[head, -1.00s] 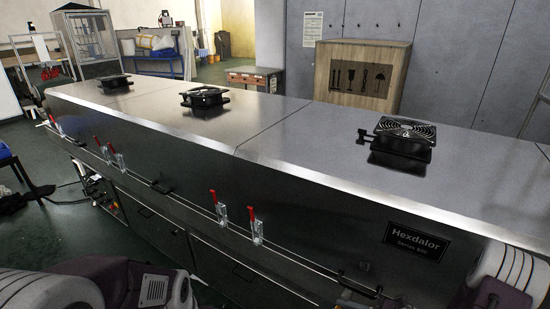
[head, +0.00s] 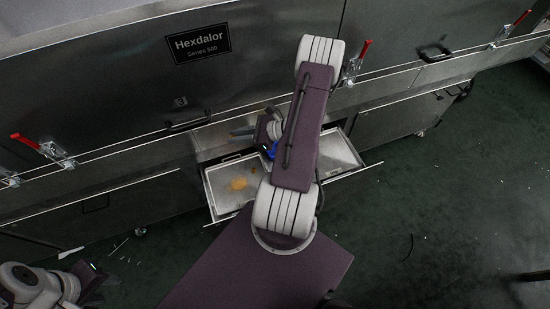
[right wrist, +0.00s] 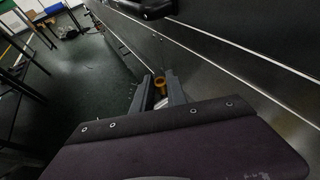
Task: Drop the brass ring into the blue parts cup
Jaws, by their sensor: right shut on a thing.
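The brass ring (right wrist: 160,82) shows in the right wrist view between the fingertips of my right gripper (right wrist: 160,90), which is shut on it. In the head view I cannot make out the ring.
The drawer holds light trays on both sides of my arm; a yellowish patch (head: 238,183) lies in the left one. Above are the steel dryer front, a drawer handle (head: 188,122), a long rail and red-handled clamps (head: 30,142).

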